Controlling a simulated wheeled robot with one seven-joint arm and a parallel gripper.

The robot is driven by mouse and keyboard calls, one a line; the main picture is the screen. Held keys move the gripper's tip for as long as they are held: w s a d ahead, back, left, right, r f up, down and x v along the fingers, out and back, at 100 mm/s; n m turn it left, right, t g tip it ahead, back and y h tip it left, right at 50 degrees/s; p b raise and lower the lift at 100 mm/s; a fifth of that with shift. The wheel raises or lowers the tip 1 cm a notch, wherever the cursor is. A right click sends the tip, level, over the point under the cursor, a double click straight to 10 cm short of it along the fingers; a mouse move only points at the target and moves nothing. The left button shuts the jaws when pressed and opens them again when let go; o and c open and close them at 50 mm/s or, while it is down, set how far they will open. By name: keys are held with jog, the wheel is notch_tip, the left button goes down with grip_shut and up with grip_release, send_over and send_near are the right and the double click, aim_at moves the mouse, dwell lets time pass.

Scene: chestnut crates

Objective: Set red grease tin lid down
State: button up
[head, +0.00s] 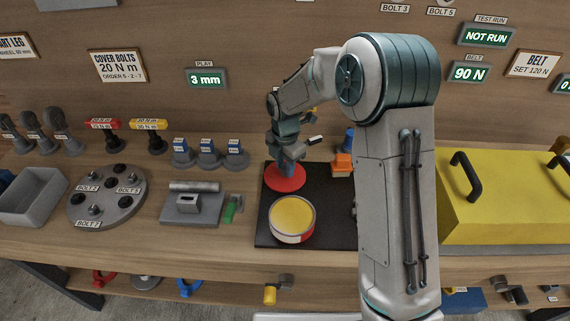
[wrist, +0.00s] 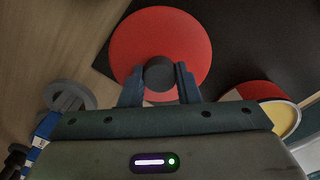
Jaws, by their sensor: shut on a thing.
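The red grease tin lid (head: 284,178) is a round red disc over the back left part of the black mat (head: 262,236). In the wrist view the lid (wrist: 160,38) shows a dark round knob (wrist: 159,74) at its middle. My gripper (wrist: 159,84) is shut on this knob, one finger on each side. The grease tin (head: 292,220) stands open on the mat in front of the lid, with yellow grease inside and a red and white side. I cannot tell whether the lid touches the mat.
An orange block (head: 341,164) stands at the mat's back. A grey plate with a block (head: 192,206) and a green item (head: 231,209) lie left of the mat. Blue-topped grey pieces (head: 208,154) stand behind. A yellow cover (head: 500,195) is at right.

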aim_at(285, 166)
jog(key=o, duration=1)
jog(key=shift+f, duration=0.1)
notch_tip(285, 166, up, 12)
jog(key=s+d+r+m, duration=0.4)
jog(key=s+d+m, duration=0.1)
jog(key=s+m, duration=0.1)
jog(key=s+d+m+t, duration=0.1)
jog(key=s+d+m, duration=0.2)
jog(key=s+m, duration=0.3)
jog(key=s+d+m+t, duration=0.1)
jog(key=s+d+m, duration=0.3)
jog(key=s+m, duration=0.3)
jog(key=s+d+m, duration=0.3)
jog(key=s+m, duration=0.4)
jog(key=shift+d+f+m+t, duration=0.15)
jog(key=shift+d+m+t, duration=0.15)
jog(key=shift+d+t, duration=0.1)
